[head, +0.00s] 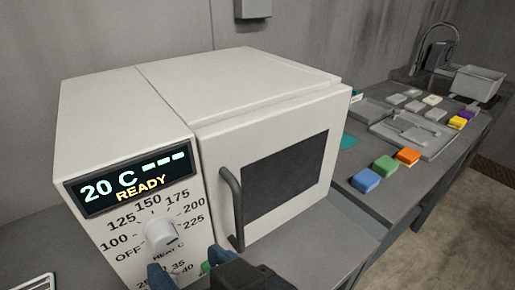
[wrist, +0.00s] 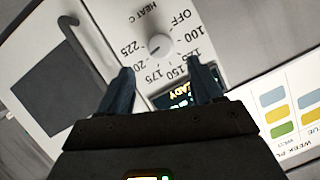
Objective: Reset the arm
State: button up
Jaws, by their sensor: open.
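My gripper (head: 188,267) is at the bottom of the head view, in front of the lower part of the oven's control panel. In the wrist view its two blue fingers stand apart with nothing between them (wrist: 162,78). The white oven (head: 245,95) has its door shut. Its display (head: 130,182) reads 20 C, dashes and READY. The temperature dial (head: 161,233) also shows in the wrist view (wrist: 160,45), beyond the fingertips and apart from them. I cannot tell its exact setting. My arm hides part of the lower panel.
The door handle (head: 233,210) sticks out right of the panel. On the grey bench at right are blue (head: 365,181), green (head: 385,167) and orange (head: 408,157) blocks, a tray with pale pieces (head: 435,148) and a sink. A week chart (wrist: 297,115) shows in the wrist view.

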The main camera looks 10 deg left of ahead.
jog(key=s+d+f+m+t+h, duration=0.25)
jog(key=d+f, duration=0.35)
jog(key=d, duration=0.4)
jog(key=s+d+f+m+t+h, duration=0.1)
jog(key=d+f+m+t+h, duration=0.25)
jog(key=d+f, duration=0.45)
jog(key=s+d+r+h, duration=0.1)
jog(key=s+d+h, duration=0.2)
jog(key=s+d, duration=0.4)
jog(key=s+d+r+m+t+h, duration=0.1)
jog(key=s+d+h, duration=0.1)
jog(key=s+d, duration=0.6)
jog(key=shift+r+h, duration=0.4)
